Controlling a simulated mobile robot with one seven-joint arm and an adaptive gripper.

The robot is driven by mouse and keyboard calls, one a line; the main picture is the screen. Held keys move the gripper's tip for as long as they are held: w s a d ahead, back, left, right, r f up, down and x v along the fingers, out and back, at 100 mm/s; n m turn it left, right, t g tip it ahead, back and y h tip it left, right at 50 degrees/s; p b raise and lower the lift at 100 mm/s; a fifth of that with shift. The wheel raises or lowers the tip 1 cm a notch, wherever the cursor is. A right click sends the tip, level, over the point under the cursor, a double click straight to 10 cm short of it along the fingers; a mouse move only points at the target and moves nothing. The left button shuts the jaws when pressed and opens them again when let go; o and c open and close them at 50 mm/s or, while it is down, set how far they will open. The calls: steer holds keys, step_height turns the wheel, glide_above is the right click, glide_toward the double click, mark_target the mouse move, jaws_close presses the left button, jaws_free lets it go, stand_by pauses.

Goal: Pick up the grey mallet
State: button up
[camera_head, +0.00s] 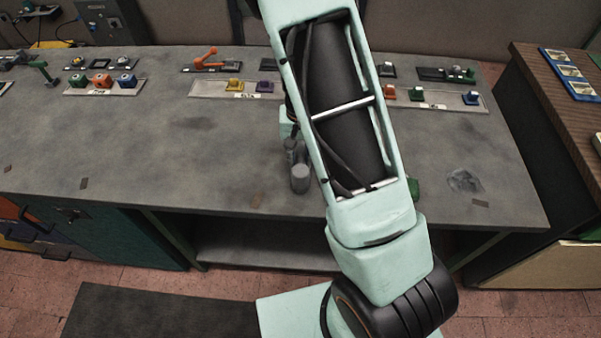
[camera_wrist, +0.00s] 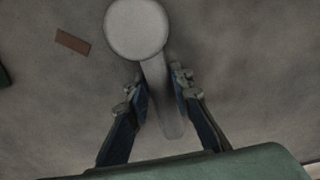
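The grey mallet (camera_wrist: 137,29) is seen in the wrist view, with its round head at the top and its straight handle running down between my fingers. In the head view its grey cylindrical head (camera_head: 300,178) shows just left of my arm, near the front of the workbench. In the head view my arm hides most of the gripper. I cannot tell whether the mallet touches the bench.
The grey workbench (camera_head: 120,150) is mostly clear around the mallet. Along its back stand trays with coloured blocks (camera_head: 100,80) and an orange-handled tool (camera_head: 206,58). A green thing (camera_head: 413,188) shows just right of my arm. A wooden-topped cabinet (camera_head: 545,75) stands at the right.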

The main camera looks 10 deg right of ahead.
jaws_close()
steer(key=shift+r, duration=0.2)
